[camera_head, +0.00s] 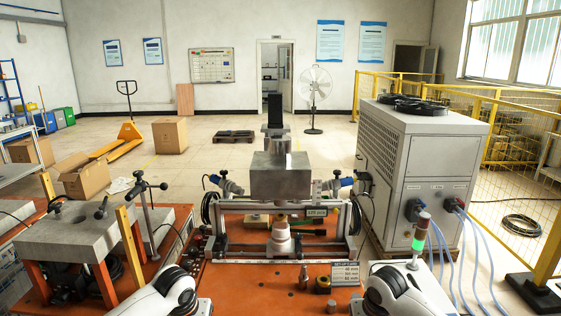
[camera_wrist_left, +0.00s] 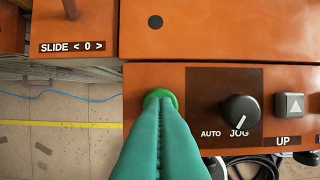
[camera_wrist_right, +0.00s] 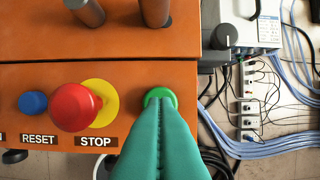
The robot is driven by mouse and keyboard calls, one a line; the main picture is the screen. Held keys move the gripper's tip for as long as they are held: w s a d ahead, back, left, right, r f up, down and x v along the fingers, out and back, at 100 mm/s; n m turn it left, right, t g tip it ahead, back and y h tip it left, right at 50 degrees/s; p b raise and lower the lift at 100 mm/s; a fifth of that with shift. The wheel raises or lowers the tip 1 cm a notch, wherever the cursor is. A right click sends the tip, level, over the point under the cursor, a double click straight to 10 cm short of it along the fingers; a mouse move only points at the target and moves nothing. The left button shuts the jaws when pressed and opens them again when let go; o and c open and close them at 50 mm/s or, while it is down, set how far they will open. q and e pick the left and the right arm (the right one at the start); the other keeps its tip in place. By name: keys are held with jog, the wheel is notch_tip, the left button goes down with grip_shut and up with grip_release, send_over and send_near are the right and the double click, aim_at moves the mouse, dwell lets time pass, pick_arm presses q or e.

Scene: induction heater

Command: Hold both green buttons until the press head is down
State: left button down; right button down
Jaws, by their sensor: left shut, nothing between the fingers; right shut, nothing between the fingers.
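The left green button (camera_wrist_left: 161,93) is at the left end of the orange control panel in the left wrist view. My left gripper (camera_wrist_left: 160,108) is shut and empty, its tips over the button's near part. The right green button (camera_wrist_right: 160,92) is at the panel's right end in the right wrist view. My right gripper (camera_wrist_right: 160,108) is shut and empty, its tips over that button likewise. Whether the tips press the buttons in is hidden. The press's grey metal block (camera_head: 281,178), seemingly its head, stands above a pale stepped piece (camera_head: 281,236); the exact gap is unclear.
A red stop button (camera_wrist_right: 75,107) on a yellow base and a blue reset button (camera_wrist_right: 33,102) sit left of the right green button. An AUTO/JOG knob (camera_wrist_left: 240,109) and an UP button (camera_wrist_left: 289,106) lie right of the left one. A signal tower (camera_head: 420,232) shows green.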

pick_arm(q)
jog(key=shift+w+f, duration=0.1)
jog(key=shift+w, duration=0.25)
